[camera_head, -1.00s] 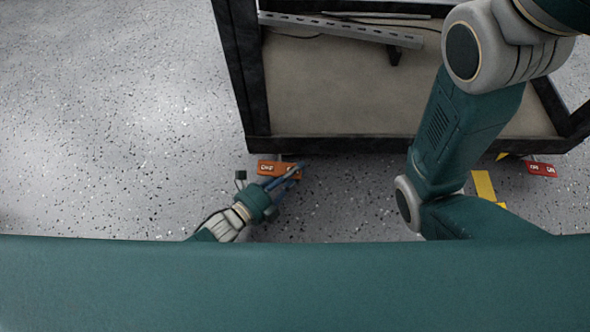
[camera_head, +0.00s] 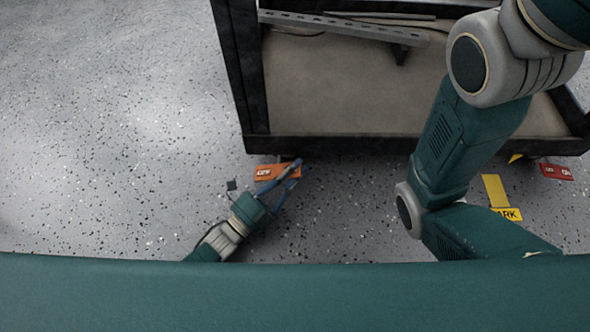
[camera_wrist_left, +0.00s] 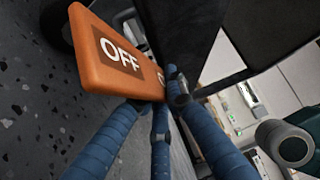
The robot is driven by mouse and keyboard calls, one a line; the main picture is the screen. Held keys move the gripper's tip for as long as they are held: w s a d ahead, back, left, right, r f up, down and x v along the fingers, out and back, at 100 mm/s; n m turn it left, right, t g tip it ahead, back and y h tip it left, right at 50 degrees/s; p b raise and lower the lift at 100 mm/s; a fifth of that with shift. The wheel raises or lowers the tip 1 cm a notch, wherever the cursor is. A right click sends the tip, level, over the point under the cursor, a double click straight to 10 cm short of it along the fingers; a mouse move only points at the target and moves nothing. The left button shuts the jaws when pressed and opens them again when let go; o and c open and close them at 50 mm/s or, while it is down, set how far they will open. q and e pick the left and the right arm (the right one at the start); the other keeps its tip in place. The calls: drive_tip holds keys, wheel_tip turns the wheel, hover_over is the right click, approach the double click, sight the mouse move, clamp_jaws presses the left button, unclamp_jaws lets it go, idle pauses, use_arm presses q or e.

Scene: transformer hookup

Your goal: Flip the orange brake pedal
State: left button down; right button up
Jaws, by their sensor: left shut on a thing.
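The orange brake pedal (camera_head: 266,173) sits low at the front edge of the cart, just above the floor. In the left wrist view the orange pedal (camera_wrist_left: 112,52) is large and tilted, with "OFF" in white on a dark label; its right end is partly hidden by a fingertip. My left gripper (camera_head: 286,172) is at the pedal's right end. In the wrist view its blue fingers (camera_wrist_left: 160,103) close around that end. My right arm shows on the right, but its gripper is out of view.
The dark-framed cart (camera_head: 345,145) with a beige deck stands behind the pedal. A grey perforated rail (camera_head: 340,27) lies on it. A red pedal (camera_head: 557,171) and yellow pieces (camera_head: 495,190) are at the right. The speckled floor (camera_head: 110,130) at left is clear.

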use_arm(q)
drive_tip(key=c, duration=1.8)
unclamp_jaws()
drive_tip(key=shift+o, duration=0.2)
drive_tip(key=v, duration=1.2)
drive_tip(key=shift+a, duration=0.1)
